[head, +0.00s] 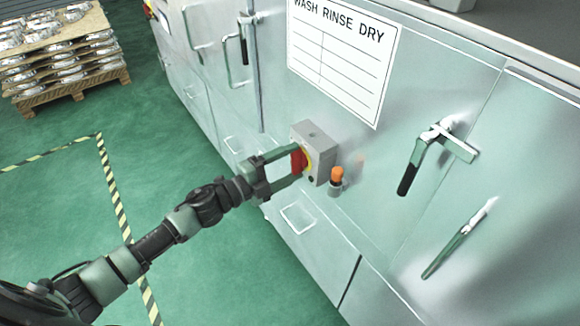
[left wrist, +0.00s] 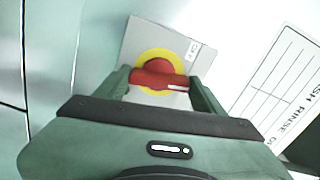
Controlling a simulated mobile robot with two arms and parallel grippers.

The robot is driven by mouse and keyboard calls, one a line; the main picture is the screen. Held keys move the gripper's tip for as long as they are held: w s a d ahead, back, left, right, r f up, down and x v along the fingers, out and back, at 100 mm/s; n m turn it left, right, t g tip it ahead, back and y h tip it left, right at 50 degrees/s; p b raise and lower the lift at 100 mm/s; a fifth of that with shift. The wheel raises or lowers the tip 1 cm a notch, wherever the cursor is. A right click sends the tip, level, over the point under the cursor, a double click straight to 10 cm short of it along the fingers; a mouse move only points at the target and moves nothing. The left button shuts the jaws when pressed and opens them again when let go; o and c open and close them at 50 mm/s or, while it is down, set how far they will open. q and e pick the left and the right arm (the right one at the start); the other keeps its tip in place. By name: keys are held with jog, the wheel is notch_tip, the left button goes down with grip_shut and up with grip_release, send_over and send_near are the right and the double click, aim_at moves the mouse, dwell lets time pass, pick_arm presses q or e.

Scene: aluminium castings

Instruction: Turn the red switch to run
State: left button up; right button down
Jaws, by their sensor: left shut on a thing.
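The red switch (head: 298,160) sits on a yellow disc on a grey box fixed to the metal cabinet front. In the left wrist view the red switch (left wrist: 160,79) has its bar lying nearly crosswise between my fingers, with a white mark at its right end. My left gripper (head: 293,165) is shut on the red switch, one finger at each end of the bar; the fingers also show in the left wrist view (left wrist: 158,88). Lettering on the box (left wrist: 193,50) is too small to read. My right gripper is not in view.
An orange-topped fitting (head: 337,177) sticks out just right of the box. A door handle with a black grip (head: 410,170) projects further right. A "WASH RINSE DRY" sign (head: 342,58) is above. A pallet of castings (head: 70,65) stands on the green floor at upper left.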

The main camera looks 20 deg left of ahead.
pick_arm(q)
jog(key=shift+f+m+b, duration=0.1)
jog(key=shift+m+b, duration=0.3)
jog(key=shift+m, duration=0.6)
jog(key=o, duration=1.4)
jog(key=shift+c, duration=0.2)
jog(key=b+v, duration=0.2)
jog(key=v, duration=0.5)
jog(key=shift+s+a, duration=0.25)
jog(key=shift+s, duration=0.1)
